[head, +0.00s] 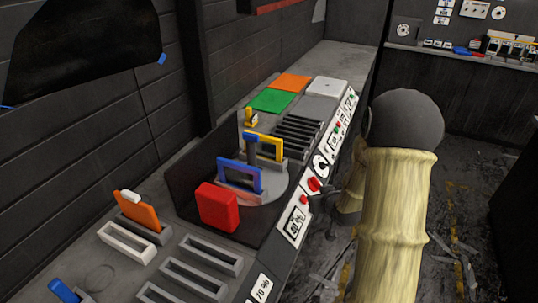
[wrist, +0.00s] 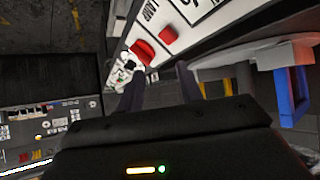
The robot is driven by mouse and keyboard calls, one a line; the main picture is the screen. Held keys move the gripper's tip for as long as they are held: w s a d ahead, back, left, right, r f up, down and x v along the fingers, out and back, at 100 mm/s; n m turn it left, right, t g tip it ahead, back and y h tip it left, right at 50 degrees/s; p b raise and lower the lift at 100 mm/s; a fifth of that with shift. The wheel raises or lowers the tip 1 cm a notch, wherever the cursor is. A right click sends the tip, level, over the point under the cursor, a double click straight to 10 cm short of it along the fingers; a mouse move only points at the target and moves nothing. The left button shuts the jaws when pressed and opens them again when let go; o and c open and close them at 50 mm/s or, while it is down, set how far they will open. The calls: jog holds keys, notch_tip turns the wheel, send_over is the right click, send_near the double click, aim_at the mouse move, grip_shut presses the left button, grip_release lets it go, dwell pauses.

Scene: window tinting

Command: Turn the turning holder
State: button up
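The turning holder is a round grey disc (head: 268,190) in a dark recess of the bench. It carries an upright blue frame (head: 240,177) and a yellow frame (head: 268,147). In the wrist view, part of a blue frame (wrist: 288,98) shows at the right edge. A larger red button (head: 314,184) and a smaller red button (head: 303,199) sit on the sloped front panel. In the wrist view, the larger button (wrist: 145,50) and smaller button (wrist: 168,36) are beyond my fingers. My gripper (wrist: 160,88) is open and empty by the panel; my forearm partly hides it in the head view.
A red block (head: 217,207) stands at the near side of the recess. Slotted racks (head: 208,258), an orange piece (head: 138,210) and green (head: 270,101) and orange (head: 291,83) squares are on the bench. Another bench (head: 455,52) is at the back right.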

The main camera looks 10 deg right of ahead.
jog(key=s+a+r+g, duration=0.3)
jog(key=s+a+g, duration=0.1)
jog(key=s, duration=0.6)
jog(key=s+a+r+g, duration=0.2)
jog(key=s+a, duration=0.4)
jog(key=s, duration=0.4)
jog(key=shift+s+a+r+m+g, duration=0.3)
jog(key=shift+s+r+g, duration=0.1)
jog(key=shift+g, duration=0.5)
